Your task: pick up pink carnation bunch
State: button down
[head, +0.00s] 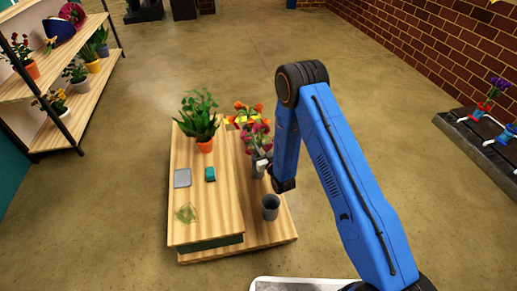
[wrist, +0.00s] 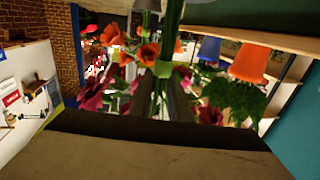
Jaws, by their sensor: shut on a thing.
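The pink carnation bunch (head: 257,139) shows at the right side of the wooden table, above a grey bucket (head: 257,171). My gripper (head: 262,163) is at its stems, just below the blooms. In the wrist view, which is upside down, dark pink blooms (wrist: 95,92) spread on both sides of the fingers (wrist: 163,100). Green stems run between the fingers, and the gripper is shut on them. I cannot tell whether the stem ends are still inside the bucket.
Orange flowers (head: 241,110) stand close behind the bunch. A leafy plant in an orange pot (head: 205,146) is to the left. An empty-looking grey bucket (head: 270,207) stands in front. A teal item (head: 210,174) and a grey plate (head: 182,178) lie on the raised tabletop.

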aim_at(258, 120)
notch_tip(258, 120, up, 16)
jog(key=shift+f, duration=0.25)
dwell(1.2)
